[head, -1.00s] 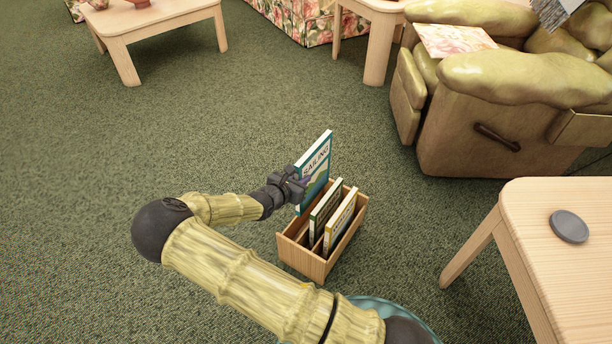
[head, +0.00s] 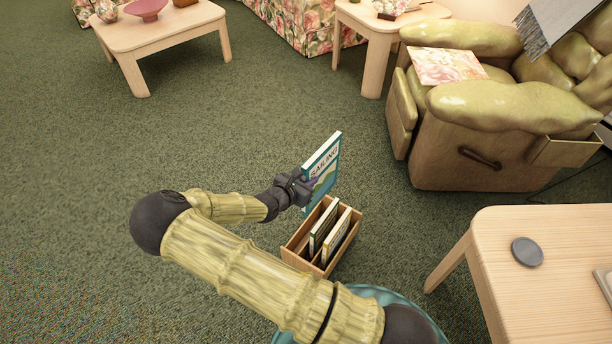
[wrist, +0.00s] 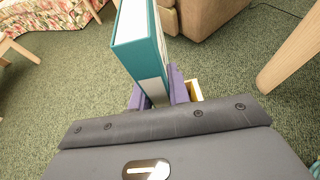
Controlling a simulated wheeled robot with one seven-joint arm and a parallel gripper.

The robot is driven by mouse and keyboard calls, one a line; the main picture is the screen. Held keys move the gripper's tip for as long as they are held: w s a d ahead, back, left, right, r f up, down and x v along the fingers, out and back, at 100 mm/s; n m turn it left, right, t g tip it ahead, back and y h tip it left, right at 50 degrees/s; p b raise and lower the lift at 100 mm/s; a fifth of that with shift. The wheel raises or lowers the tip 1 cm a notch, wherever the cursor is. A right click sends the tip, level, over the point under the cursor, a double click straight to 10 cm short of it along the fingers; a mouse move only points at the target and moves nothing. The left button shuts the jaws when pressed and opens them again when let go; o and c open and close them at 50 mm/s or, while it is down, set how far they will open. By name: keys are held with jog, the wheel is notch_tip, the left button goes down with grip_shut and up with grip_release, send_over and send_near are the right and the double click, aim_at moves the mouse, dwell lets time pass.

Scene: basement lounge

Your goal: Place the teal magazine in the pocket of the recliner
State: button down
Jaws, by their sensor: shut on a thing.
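My gripper (head: 303,187) is shut on the teal magazine (head: 322,164), which has a "SAILING" cover, and holds it upright. The magazine's lower end is at the back left of the wooden rack; I cannot tell if it clears the rim. In the wrist view the magazine (wrist: 138,45) stands between the purple finger pads (wrist: 160,92). The recliner (head: 468,145) is olive-green, at the upper right, apart from my gripper. A pocket (head: 565,152) sticks out from its side, toward the right, below the armrest.
The wooden rack (head: 292,249) on the carpet holds other magazines (head: 336,236). A wooden table (head: 500,255) with a grey disc (head: 527,251) stands at the lower right. A low table (head: 165,35) and a side table (head: 375,45) are farther back. Carpet is clear between rack and recliner.

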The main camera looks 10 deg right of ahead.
jog(key=s+r+p, duration=0.3)
jog(key=r+p, duration=1.1)
jog(key=s+d+r+p, duration=0.1)
jog(key=s+r+p, duration=0.2)
jog(key=r+p, duration=1.2)
jog(key=s+d+r+m+p, duration=0.1)
jog(key=s+r+p, duration=0.2)
jog(key=r+p, duration=1.2)
jog(key=shift+d+g+h, duration=0.25)
jog(key=shift+g+h, duration=0.05)
jog(key=shift+h, duration=0.1)
jog(key=shift+s+f, duration=0.1)
